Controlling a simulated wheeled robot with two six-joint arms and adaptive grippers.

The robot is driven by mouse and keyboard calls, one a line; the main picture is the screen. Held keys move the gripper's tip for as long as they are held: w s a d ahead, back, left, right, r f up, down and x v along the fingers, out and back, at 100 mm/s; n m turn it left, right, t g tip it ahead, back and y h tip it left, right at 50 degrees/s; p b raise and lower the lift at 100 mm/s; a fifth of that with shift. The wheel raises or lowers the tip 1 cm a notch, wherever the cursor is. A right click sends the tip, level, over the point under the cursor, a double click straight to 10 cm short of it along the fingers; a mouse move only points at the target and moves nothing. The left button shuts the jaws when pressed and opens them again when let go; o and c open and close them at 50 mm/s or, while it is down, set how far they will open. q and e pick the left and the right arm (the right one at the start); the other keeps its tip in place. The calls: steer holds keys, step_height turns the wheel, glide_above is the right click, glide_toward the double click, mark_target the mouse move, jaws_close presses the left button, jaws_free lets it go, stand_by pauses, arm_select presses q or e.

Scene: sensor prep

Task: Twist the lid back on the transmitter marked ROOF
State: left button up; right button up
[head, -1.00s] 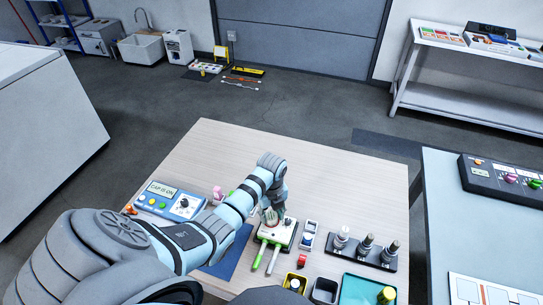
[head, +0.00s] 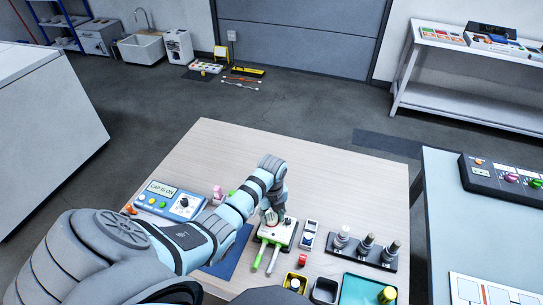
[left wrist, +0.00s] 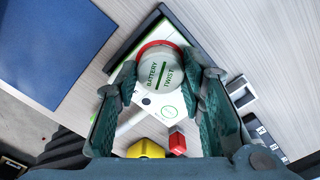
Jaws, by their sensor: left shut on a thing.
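A round white lid (left wrist: 160,77) marked BATTERY and TWIST, with a green line, sits within a red ring on a white device (left wrist: 168,106). My left gripper (left wrist: 161,84) is shut on this lid, one finger on each side. In the head view the left gripper (head: 272,215) points down over the white device (head: 275,233), hiding most of the lid. I cannot read a ROOF mark on the device. A blue unit (head: 170,204) at the table's left has a display reading CAP IS ON. My right gripper is not in view.
Green and white handled tools (head: 264,254) lie before the device. A dark rack (head: 362,254) with three upright cylinders stands to the right. Yellow (head: 295,283) and dark bins, a red block (head: 303,259) and a teal tray (head: 362,290) are near the front. The table's far part is clear.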

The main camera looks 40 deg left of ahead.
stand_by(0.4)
arm_select(q)
steer(key=o, duration=0.9)
steer(key=shift+o, duration=1.4)
